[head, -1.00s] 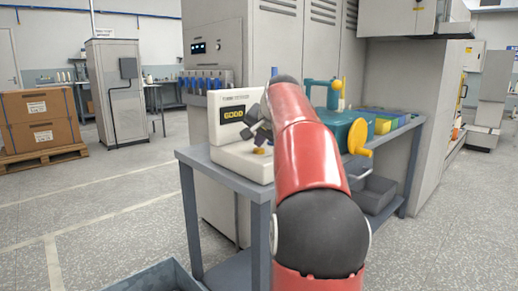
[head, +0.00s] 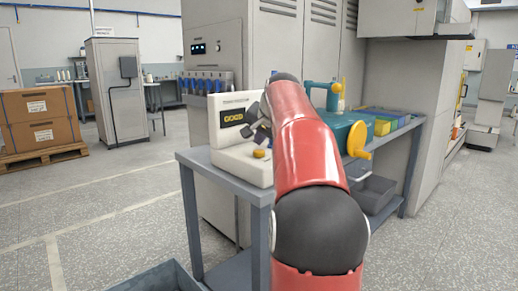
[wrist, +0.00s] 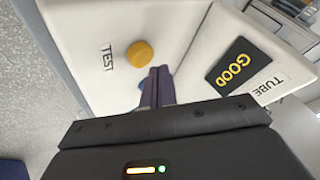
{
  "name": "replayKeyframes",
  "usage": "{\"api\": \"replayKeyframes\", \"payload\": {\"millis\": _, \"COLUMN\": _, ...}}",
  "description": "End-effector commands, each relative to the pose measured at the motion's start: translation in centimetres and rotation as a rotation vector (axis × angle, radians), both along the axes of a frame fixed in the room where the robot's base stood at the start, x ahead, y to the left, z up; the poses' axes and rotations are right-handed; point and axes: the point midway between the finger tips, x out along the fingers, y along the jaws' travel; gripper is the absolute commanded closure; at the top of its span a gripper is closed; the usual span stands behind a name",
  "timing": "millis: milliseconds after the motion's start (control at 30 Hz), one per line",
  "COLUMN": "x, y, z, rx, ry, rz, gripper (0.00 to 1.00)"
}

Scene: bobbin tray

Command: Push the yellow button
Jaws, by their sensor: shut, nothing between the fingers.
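The yellow button (head: 259,153) is a round cap on the low base of a cream tester (head: 225,160) on the bench. In the wrist view the button (wrist: 140,54) lies beside the word TEST. The tester's dark display (wrist: 238,66) reads GOOD in yellow. My gripper (head: 263,140) is just above the button in the head view, with a visible gap. In the wrist view its dark purple fingertips (wrist: 160,72) are together, empty, and lie just to the lower right of the button. A small blue patch beside the fingers is partly hidden.
The grey bench (head: 190,158) also holds a teal machine (head: 345,125) with a yellow handwheel (head: 359,139) right of my arm. Colored bins (head: 390,121) stand behind it. A tall grey cabinet rises behind the tester.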

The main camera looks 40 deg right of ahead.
Motion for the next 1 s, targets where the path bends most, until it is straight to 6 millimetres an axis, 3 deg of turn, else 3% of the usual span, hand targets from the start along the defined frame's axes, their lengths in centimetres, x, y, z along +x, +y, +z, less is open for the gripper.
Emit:
{"api": "replayKeyframes", "payload": {"millis": 267, "x": 0.0, "y": 0.0, "z": 0.4, "rx": 0.000, "ry": -0.001, "rz": 0.000, "gripper": 1.00}}
{"api": "replayKeyframes", "payload": {"millis": 767, "x": 0.0, "y": 0.0, "z": 4.9, "rx": -0.001, "ry": -0.001, "rz": 0.001, "gripper": 1.00}}
{"api": "replayKeyframes", "payload": {"millis": 1000, "x": 0.0, "y": 0.0, "z": 5.0, "rx": 0.000, "ry": 0.000, "rz": 0.000, "gripper": 1.00}}
